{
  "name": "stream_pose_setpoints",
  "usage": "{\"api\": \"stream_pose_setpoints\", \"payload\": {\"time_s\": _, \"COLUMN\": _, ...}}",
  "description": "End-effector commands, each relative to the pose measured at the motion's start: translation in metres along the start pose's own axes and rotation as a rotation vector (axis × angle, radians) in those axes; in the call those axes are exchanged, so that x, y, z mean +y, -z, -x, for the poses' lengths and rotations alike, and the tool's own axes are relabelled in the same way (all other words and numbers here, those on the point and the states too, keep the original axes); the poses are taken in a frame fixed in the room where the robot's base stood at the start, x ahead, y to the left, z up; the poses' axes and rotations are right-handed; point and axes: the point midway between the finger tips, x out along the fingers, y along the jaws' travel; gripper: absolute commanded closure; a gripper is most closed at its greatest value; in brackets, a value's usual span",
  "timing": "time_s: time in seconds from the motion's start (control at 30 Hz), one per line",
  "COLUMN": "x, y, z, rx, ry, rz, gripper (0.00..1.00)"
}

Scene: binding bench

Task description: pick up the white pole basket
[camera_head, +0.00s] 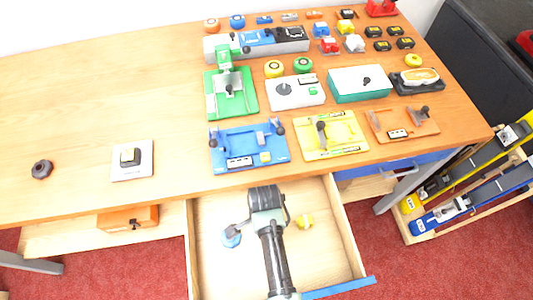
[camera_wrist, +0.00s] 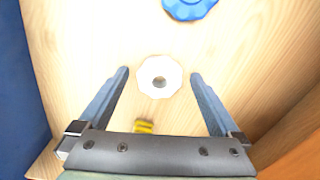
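The white pole basket (camera_wrist: 172,67) is a round, scalloped disc with a dark central hole. In the wrist view it lies on the pale wooden drawer floor, between the two fingers as seen from above, with a gap on each side. My gripper (camera_wrist: 160,73) is open and empty. I cannot tell how high the fingertips are above the basket. In the head view my arm reaches over the open drawer (camera_head: 207,262), and the white basket is hidden beneath it.
A blue basket (camera_head: 231,238) lies left of my gripper in the drawer; it also shows in the wrist view (camera_wrist: 190,7). A yellow item (camera_head: 304,222) lies to the right. Drawer walls surround these items. The bench top (camera_head: 75,105) with tools and fixtures stands behind.

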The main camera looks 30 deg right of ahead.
Motion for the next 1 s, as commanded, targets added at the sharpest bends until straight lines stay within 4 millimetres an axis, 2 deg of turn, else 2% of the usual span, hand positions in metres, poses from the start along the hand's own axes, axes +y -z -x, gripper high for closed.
{"api": "stream_pose_setpoints", "payload": {"time_s": 0.03, "x": 0.000, "y": 0.000, "z": 0.000, "rx": 0.000, "ry": 0.000, "rz": 0.000, "gripper": 0.11}}
{"api": "stream_pose_setpoints", "payload": {"time_s": 0.4, "x": 0.000, "y": 0.000, "z": 0.000, "rx": 0.000, "ry": -0.001, "rz": 0.000, "gripper": 0.77}}
{"api": "stream_pose_setpoints", "payload": {"time_s": 0.43, "x": 0.000, "y": 0.000, "z": 0.000, "rx": 0.000, "ry": 0.000, "rz": 0.000, "gripper": 0.81}}
{"api": "stream_pose_setpoints", "payload": {"time_s": 0.63, "x": 0.000, "y": 0.000, "z": 0.001, "rx": 0.000, "ry": 0.000, "rz": 0.000, "gripper": 0.81}}
{"api": "stream_pose_setpoints", "payload": {"time_s": 0.73, "x": 0.000, "y": 0.000, "z": 0.007, "rx": 0.000, "ry": 0.000, "rz": 0.000, "gripper": 0.81}}
{"api": "stream_pose_setpoints", "payload": {"time_s": 0.87, "x": 0.000, "y": -0.001, "z": 0.028, "rx": 0.001, "ry": 0.003, "rz": 0.002, "gripper": 0.81}}
{"api": "stream_pose_setpoints", "payload": {"time_s": 1.0, "x": -0.001, "y": 0.000, "z": 0.057, "rx": 0.001, "ry": 0.003, "rz": 0.001, "gripper": 0.81}}
